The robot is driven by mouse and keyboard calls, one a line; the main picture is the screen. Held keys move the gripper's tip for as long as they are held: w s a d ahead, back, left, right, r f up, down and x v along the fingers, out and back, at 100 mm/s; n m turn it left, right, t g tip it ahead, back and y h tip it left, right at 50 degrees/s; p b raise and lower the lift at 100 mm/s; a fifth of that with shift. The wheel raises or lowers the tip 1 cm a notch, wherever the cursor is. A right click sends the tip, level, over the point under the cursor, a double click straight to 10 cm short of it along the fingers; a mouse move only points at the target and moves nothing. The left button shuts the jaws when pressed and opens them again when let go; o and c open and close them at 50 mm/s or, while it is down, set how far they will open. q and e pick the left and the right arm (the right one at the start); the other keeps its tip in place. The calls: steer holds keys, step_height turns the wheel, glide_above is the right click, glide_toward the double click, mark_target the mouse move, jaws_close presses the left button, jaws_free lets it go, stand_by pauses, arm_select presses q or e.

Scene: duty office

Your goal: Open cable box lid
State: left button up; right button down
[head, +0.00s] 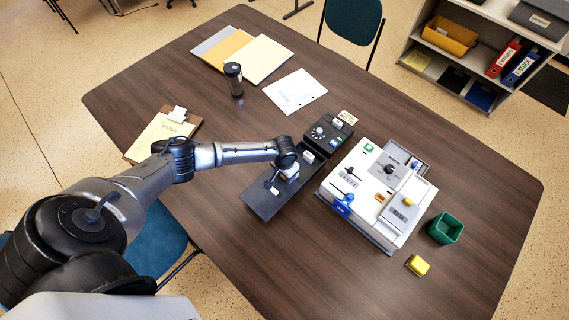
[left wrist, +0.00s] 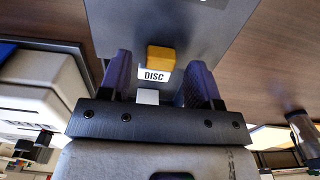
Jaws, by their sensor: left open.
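A long dark grey box (head: 262,203) lies on the table left of a white console (head: 372,232); I cannot tell for certain which part is the cable box lid. My left gripper (head: 278,182) is over the dark box and hides part of its top. In the left wrist view the left gripper (left wrist: 160,78) is open, with one finger on each side of an orange block (left wrist: 160,56) and a white label (left wrist: 154,75) reading DISC on a grey surface (left wrist: 215,35). Whether the fingers touch the block is unclear. My right gripper is not in view.
The console carries a blue clamp-like part (head: 343,204) and small knobs. A green bin (head: 446,229) and a yellow block (head: 417,265) lie right of it. The front of the table is clear.

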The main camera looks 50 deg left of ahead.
arm_select(q)
step_height(320, 180, up, 13)
steer(key=p, duration=0.1)
stand_by(0.3)
steer(key=shift+f, duration=0.15)
stand_by(0.5)
